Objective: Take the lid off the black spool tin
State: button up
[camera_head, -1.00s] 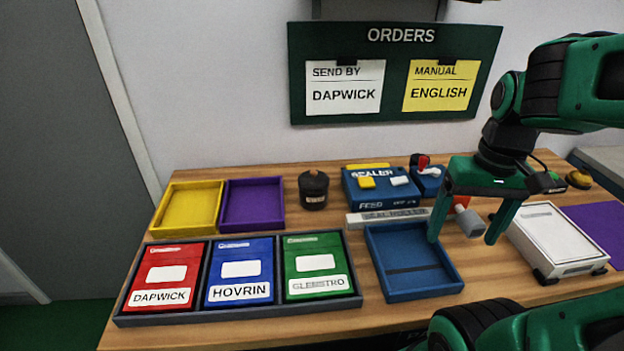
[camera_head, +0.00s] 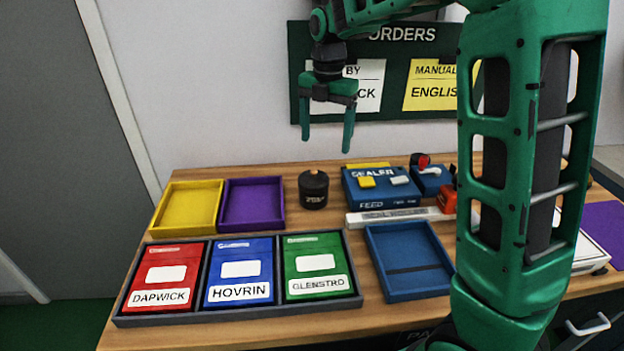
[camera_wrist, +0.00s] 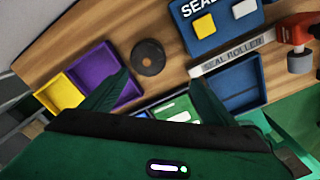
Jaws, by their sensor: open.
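The black spool tin (camera_head: 313,190) stands upright on the wooden table, right of the purple tray. Its lid (camera_head: 313,176) is on top with a small knob. In the wrist view the tin (camera_wrist: 149,57) shows from above, between and beyond my fingers, with a brownish knob at its centre. My gripper (camera_head: 328,146) is open and empty, fingers pointing down, above the tin in the head view and apart from it. It also shows in the wrist view (camera_wrist: 160,88).
Left of the tin are a purple tray (camera_head: 281,205) and a yellow tray (camera_head: 160,210). To its right is the blue sealer (camera_head: 372,190) with a seal roller strip (camera_head: 395,216). A grey rack (camera_head: 235,310) of red, blue and green packets and an empty blue tray (camera_head: 410,258) lie in front.

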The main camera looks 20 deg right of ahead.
jog(key=w+a+n, duration=0.2)
jog(key=a+n, duration=0.1)
send_over(314, 171)
jog(key=f, duration=0.6)
jog(key=shift+w+a, duration=0.1)
jog(key=shift+a, duration=0.25)
jog(key=shift+d+f, duration=0.15)
jog(key=shift+f, duration=1.2)
jog(key=shift+d+f, duration=0.15)
jog(key=shift+f, duration=1.15)
jog(key=c, duration=1.2)
